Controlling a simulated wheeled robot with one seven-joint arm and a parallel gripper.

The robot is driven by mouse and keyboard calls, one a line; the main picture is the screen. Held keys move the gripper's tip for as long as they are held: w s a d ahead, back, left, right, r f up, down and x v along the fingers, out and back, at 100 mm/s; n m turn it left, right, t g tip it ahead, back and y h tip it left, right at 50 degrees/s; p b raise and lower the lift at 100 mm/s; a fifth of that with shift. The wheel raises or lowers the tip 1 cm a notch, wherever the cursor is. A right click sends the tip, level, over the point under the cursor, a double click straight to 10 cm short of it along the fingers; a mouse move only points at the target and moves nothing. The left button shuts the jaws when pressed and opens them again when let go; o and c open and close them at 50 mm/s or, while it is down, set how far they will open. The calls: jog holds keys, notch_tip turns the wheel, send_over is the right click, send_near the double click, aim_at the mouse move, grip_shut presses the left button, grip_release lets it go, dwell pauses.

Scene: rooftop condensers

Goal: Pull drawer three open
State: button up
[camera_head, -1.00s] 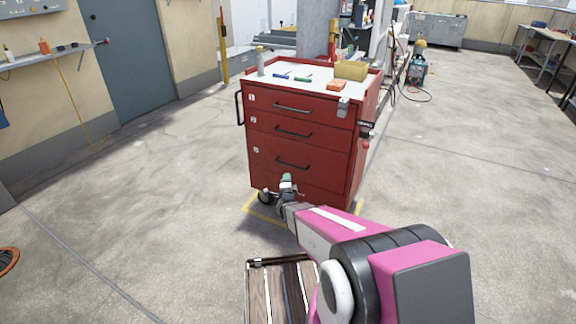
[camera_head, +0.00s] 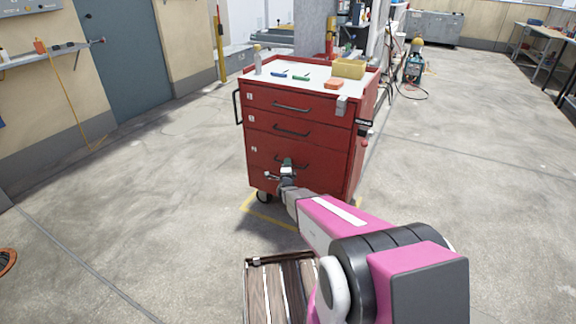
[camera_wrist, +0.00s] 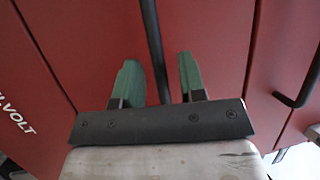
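The red drawer cabinet (camera_head: 318,140) stands ahead in the head view, with drawers stacked one above another. Drawer three (camera_head: 325,172) is the tall low one with a dark bar handle (camera_head: 303,165); its front looks flush with the cabinet. My gripper (camera_head: 287,164) is at this handle and hides its left part. In the wrist view my green-tipped fingers (camera_wrist: 158,76) are apart. The dark handle bar (camera_wrist: 153,45) runs between them, with a gap visible on each side. Another drawer's handle (camera_wrist: 300,82) shows at the right.
On the cabinet's white top are a bottle (camera_head: 257,60), a yellow box (camera_head: 349,68), an orange block (camera_head: 334,84) and small tools. A slatted wooden surface (camera_head: 285,290) lies low in front.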

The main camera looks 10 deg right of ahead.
jog(key=shift+w+r, duration=0.1)
jog(key=shift+w, duration=0.3)
grip_shut()
jog(key=s+a, duration=0.7)
jog(key=s, duration=0.3)
jog(key=s+a, duration=0.7)
jog(key=s, duration=0.3)
jog(key=shift+s+a, duration=0.25)
jog(key=shift+a, duration=0.1)
grip_release()
